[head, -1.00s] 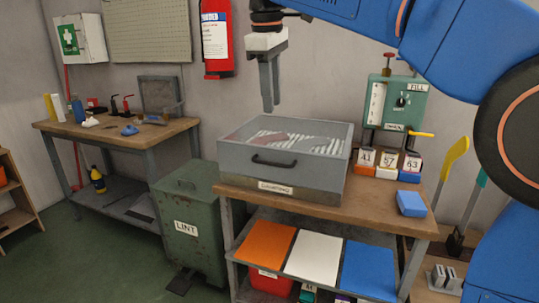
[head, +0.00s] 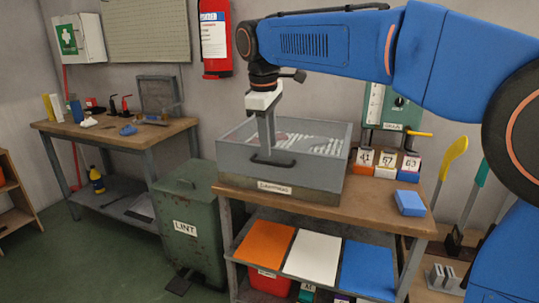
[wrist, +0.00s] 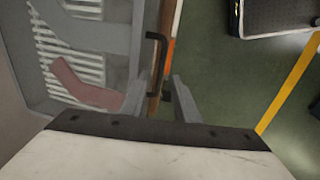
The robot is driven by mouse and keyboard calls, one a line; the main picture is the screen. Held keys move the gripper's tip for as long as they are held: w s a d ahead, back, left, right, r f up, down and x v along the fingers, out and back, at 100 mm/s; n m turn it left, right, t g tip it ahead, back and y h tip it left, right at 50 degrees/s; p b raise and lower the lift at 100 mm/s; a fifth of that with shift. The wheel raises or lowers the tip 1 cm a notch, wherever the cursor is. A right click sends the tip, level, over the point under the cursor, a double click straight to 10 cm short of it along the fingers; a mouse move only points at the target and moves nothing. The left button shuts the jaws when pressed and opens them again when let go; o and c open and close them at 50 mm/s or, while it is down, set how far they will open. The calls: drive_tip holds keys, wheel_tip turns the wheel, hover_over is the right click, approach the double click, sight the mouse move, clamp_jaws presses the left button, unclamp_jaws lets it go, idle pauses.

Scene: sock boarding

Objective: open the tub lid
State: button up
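The tub (head: 320,180) is a grey box on the wooden bench, with a label on its front. Its lid (head: 330,129) is a see-through panel in a grey frame and is shut; white slats and something reddish show through it. The black handle (head: 272,162) is on the sloping front of the lid. My gripper (head: 268,152) points down just over the handle. In the wrist view my gripper (wrist: 158,80) has its two fingers apart, and the black handle (wrist: 158,42) shows in the gap between them. I cannot tell whether they touch it.
A blue block (head: 410,202) lies on the bench (head: 370,205) at right. Numbered boxes (head: 386,163) stand behind it, below a green dial unit (head: 400,100). A green LINT bin (head: 188,220) stands to the left. Free floor lies in front of the bin.

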sight(270, 164)
drive_tip(key=shift+w+d+f, duration=0.1)
drive_tip(key=shift+w+f, duration=0.1)
drive_tip(key=shift+f, duration=0.9)
drive_tip(key=shift+w+d+f, duration=0.1)
drive_tip(key=shift+w+f, duration=0.05)
drive_tip(key=shift+f, duration=0.95)
clamp_jaws()
